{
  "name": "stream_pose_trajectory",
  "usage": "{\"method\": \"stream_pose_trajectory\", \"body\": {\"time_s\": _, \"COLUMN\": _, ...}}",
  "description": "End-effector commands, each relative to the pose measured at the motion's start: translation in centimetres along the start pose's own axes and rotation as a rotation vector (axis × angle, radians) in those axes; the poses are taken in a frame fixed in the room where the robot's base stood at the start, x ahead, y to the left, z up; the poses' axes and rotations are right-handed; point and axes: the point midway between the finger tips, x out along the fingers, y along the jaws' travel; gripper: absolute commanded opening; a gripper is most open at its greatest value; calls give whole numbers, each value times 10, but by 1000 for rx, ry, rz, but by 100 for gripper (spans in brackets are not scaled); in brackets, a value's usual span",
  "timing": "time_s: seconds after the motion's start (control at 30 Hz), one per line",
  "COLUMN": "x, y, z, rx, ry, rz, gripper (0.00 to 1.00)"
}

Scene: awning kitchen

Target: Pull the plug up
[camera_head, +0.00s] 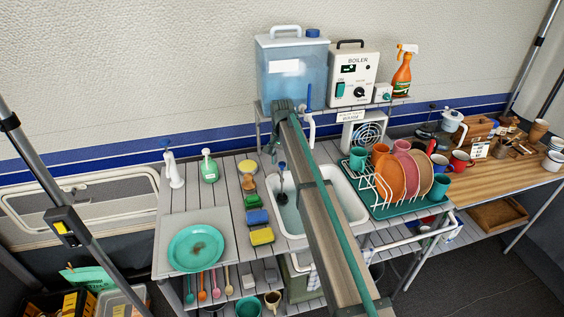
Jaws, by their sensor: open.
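The white sink basin (355,214) is set into the slatted counter, and my arm link crosses in front of its middle. A dark upright piece with a blue top (281,180) stands at the sink's left side; its lower end is dark and round. I cannot tell for sure whether it is the plug, and much of the basin floor is hidden. My gripper (271,151) hangs at the far end of the arm, behind and slightly left of that piece. It is small in view, open, apart from the piece, with nothing seen in it.
Sponges (260,226) lie left of the sink. A teal plate (196,248) sits at the front left. A dish rack (384,192) with plates stands right of the sink. The water tank (291,72) and boiler (353,76) stand on a shelf behind, with a tap (309,120) below.

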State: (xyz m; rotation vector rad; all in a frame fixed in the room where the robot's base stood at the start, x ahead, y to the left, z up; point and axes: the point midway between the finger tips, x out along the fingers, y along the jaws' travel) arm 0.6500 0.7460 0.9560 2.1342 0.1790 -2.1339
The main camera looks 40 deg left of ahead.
Motion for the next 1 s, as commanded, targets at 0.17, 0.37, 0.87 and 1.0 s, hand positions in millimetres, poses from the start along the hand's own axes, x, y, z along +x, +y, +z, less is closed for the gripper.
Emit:
{"method": "stream_pose_trajectory", "body": {"time_s": 0.17, "x": -8, "y": 0, "z": 0, "rx": 0, "ry": 1, "rz": -1, "gripper": 56}}
{"method": "stream_pose_trajectory", "body": {"time_s": 0.37, "x": -37, "y": -1, "z": -1, "rx": 0, "ry": 1, "rz": -1, "gripper": 56}}
{"method": "stream_pose_trajectory", "body": {"time_s": 0.87, "x": -115, "y": 0, "z": 0, "rx": 0, "ry": 1, "rz": -1, "gripper": 56}}
{"method": "stream_pose_trajectory", "body": {"time_s": 1.0, "x": -120, "y": 0, "z": 0, "rx": 0, "ry": 0, "rz": 0, "gripper": 56}}
